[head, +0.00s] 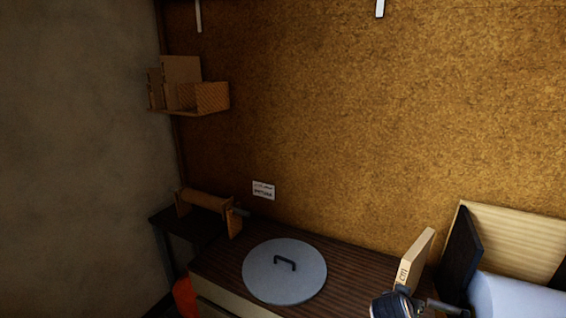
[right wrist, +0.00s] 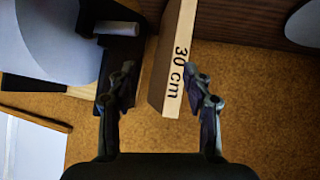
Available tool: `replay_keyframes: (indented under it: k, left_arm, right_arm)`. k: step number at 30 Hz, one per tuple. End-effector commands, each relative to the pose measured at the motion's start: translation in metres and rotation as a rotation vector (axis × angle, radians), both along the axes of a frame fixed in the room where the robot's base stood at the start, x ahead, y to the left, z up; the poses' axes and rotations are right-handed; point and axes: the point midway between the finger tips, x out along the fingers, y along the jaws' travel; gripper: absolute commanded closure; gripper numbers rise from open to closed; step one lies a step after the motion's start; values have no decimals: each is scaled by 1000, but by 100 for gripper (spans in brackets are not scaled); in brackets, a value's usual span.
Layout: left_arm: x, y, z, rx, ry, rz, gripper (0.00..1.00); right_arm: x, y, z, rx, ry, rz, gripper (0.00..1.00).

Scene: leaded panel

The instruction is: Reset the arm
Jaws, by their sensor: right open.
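My right gripper (right wrist: 161,82) is open in the right wrist view, with its two dark fingers apart. A pale wooden board (right wrist: 172,60) marked "30 cm" shows between the fingertips. I cannot tell whether a finger touches it. In the head view the board (head: 418,257) stands upright and slightly tilted at the right end of the dark ribbed worktop (head: 215,262). Dark parts of my right gripper (head: 398,303) show just below it, partly cut off by the bottom edge. My left gripper is in neither view.
A grey round lid (head: 286,272) with a black handle lies on the worktop. A pale blue rounded thing (head: 515,298), a black panel (head: 460,250) and a cream ribbed panel (head: 515,238) crowd the right. A wooden rack (head: 205,200) stands back left. A wall shelf (head: 190,95) hangs above.

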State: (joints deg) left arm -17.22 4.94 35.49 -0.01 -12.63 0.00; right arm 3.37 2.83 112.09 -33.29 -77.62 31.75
Motion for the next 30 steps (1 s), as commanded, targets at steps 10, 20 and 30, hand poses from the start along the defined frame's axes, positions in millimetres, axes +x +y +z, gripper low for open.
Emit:
replay_keyframes:
  k: [10,20,30]
  left_arm:
    - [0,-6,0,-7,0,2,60]
    - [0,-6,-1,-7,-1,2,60]
    - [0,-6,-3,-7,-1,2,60]
  right_arm:
    - [-140,64,-69,139,370,382,50]
    - [-227,111,-81,236,554,668,50]
    - [-211,99,-194,253,588,639,50]
